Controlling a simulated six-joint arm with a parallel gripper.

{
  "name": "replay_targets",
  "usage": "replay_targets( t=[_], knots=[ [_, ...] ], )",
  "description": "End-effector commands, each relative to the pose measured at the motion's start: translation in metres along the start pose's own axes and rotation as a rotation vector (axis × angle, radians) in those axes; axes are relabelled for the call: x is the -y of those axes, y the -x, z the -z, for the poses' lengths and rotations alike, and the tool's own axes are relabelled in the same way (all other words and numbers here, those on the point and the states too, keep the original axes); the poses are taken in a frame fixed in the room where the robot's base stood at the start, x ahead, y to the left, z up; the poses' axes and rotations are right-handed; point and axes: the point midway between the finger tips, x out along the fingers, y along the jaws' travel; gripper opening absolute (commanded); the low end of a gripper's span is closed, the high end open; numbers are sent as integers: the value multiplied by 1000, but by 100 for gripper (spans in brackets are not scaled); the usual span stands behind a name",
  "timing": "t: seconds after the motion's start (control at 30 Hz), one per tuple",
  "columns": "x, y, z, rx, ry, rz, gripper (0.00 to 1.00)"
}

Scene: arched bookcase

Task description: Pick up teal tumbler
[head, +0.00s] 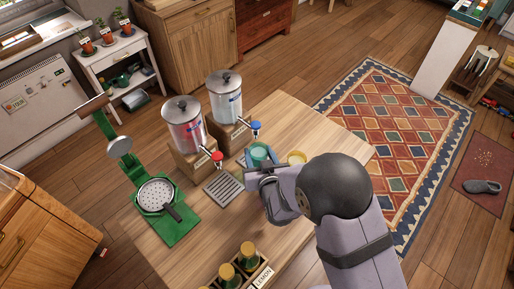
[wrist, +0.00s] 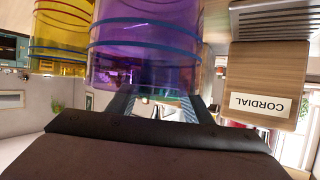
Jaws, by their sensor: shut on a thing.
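The teal tumbler (head: 259,152) is at the middle of the wooden table (head: 300,118) in the head view, in front of the dispenser with the blue tap. My gripper (head: 257,170) is shut on it from the near side. In the wrist view, which is upside down, the tumbler (wrist: 145,50) looks purple with blue rings. It fills the space between the two dark fingers (wrist: 158,104). I cannot tell whether its base touches the table. My arm hides part of the tumbler's near side in the head view.
A yellow tumbler (head: 296,158) stands close on the right; it also shows in the wrist view (wrist: 60,38). Two metal dispensers (head: 186,125) stand behind, with a drip tray (head: 223,188) in front. A green press (head: 160,200) stands left, lemon bottles (head: 238,268) in front.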

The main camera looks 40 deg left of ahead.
Motion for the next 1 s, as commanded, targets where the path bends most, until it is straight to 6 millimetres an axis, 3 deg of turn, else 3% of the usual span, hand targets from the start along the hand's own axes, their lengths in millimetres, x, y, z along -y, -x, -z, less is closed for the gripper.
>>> replay_targets(
  t=[0.23, 1.0],
  knots=[
    [0, 40, -18, 0, -1, 1, 14],
    [3, 84, 90, -7, -3, 0, 14]
  ],
)
